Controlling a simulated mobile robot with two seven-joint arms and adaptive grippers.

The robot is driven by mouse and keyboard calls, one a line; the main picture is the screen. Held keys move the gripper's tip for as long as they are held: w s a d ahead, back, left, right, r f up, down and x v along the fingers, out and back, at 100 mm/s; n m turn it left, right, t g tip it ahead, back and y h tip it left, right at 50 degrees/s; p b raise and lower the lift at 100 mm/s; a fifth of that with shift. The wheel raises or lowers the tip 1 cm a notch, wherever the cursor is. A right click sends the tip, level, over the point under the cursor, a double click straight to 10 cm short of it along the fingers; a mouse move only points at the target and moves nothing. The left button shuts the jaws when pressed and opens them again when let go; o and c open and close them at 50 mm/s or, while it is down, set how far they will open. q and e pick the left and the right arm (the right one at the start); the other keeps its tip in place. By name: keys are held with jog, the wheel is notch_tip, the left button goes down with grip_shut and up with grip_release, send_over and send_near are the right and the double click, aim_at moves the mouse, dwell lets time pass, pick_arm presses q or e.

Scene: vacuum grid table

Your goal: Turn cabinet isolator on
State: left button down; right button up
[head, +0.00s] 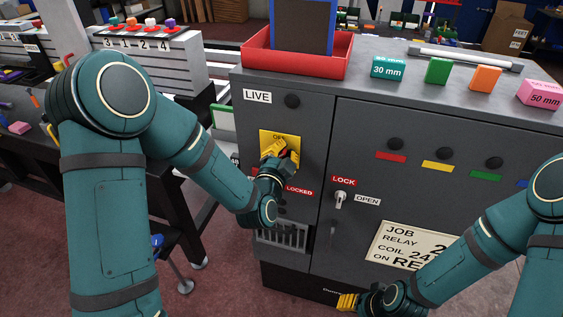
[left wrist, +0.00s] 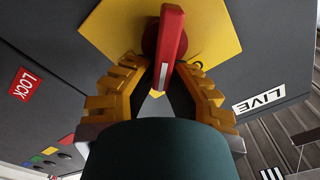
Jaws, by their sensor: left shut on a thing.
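The cabinet isolator is a red handle (left wrist: 171,45) with a white stripe on a yellow plate (head: 265,137) on the grey cabinet's left part. A label, partly hidden and starting with "O", sits above it. My left gripper (head: 280,153) is shut on the handle; in the left wrist view its yellow fingers (left wrist: 161,70) lie on both sides of it. In the head view the gripper hides most of the handle, so its exact angle is hard to tell there. My right gripper (head: 347,302) is low before the cabinet, away from the isolator; its opening is unclear.
A dark lamp (head: 292,101) sits beside the LIVE label (head: 257,96). A small lock switch (head: 340,199) is on the right door, between LOCK and OPEN labels. A red tray (head: 297,65) and coloured blocks (head: 438,71) stand on the cabinet top. A bench flanks the left.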

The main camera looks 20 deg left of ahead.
aim_at(290, 118)
pick_arm(q)
jog(key=m+b, duration=0.1)
jog(key=f+m+b, duration=0.1)
jog(key=b, duration=0.1)
jog(key=shift+d+m, duration=0.3)
jog(key=shift+m, duration=0.1)
jog(key=shift+d+f+m+b, duration=0.1)
jog(key=shift+f+m+b, duration=0.1)
jog(key=shift+m+b, duration=0.85)
jog(key=shift+f+m+b, duration=0.15)
jog(key=shift+m+b, duration=0.45)
jog(key=shift+m, duration=0.85)
jog(key=shift+w, duration=0.1)
jog(key=c, duration=1)
grip_release()
jog(key=shift+f, duration=0.1)
notch_tip(290, 118, up, 8)
jog(key=shift+r, duration=1.05)
